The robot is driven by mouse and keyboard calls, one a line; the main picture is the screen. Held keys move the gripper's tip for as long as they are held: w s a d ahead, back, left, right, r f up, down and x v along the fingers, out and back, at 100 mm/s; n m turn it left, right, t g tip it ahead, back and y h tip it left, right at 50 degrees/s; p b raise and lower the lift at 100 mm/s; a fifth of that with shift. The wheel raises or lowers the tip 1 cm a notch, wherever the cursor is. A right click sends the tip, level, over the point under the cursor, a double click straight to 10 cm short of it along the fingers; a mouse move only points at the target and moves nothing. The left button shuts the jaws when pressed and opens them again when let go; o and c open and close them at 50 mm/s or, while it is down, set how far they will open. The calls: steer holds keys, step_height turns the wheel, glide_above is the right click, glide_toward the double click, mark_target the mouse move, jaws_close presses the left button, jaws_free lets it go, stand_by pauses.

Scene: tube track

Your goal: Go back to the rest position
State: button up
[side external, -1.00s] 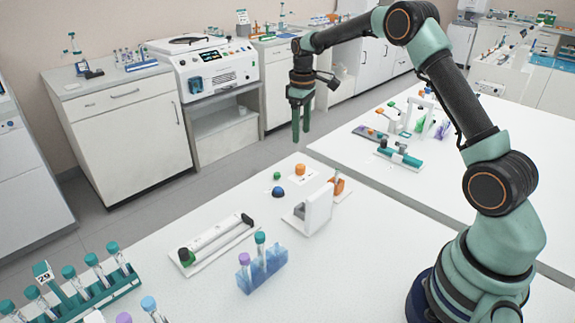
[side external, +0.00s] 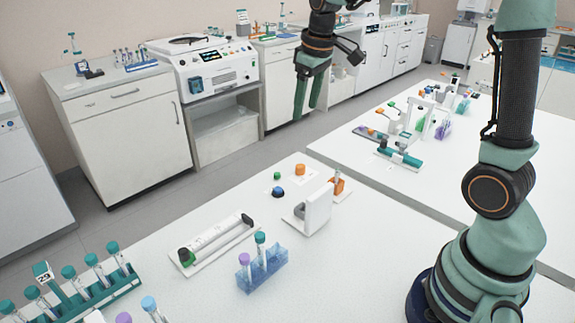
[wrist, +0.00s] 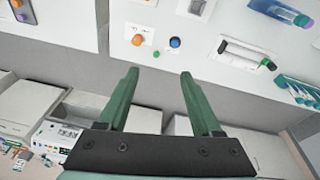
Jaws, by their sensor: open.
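My gripper (side external: 308,95) hangs high in the side view, beyond the far edge of the near white table (side external: 345,250), with its green fingers pointing down. In the wrist view my gripper (wrist: 158,75) shows two green fingers set apart with nothing between them. My gripper is open and empty, and it touches nothing that I can see. The upper part of my arm runs out of the top of the side view.
On the near table stand a blue rack with two capped tubes (side external: 262,268), a black-handled track device (side external: 215,243), a white bracket (side external: 318,211), an orange knob (side external: 300,169) and a blue button (side external: 278,192). A teal tube rack (side external: 95,293) stands front left.

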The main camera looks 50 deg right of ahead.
steer(key=s+a+t, duration=0.1)
steer(key=s+a, duration=0.2)
steer(key=s, duration=0.4)
steer(key=s+a+r+m+t, duration=0.1)
steer(key=s+a+t, duration=0.1)
steer(key=s, duration=0.4)
steer(key=shift+s+a+r+m, duration=0.2)
steer(key=shift+s+a+m, duration=0.15)
steer(key=shift+a, duration=0.4)
steer(key=shift+s+a+f, duration=0.15)
steer(key=shift+s+f, duration=0.2)
steer(key=shift+s, duration=0.2)
steer(key=shift+c, duration=1)
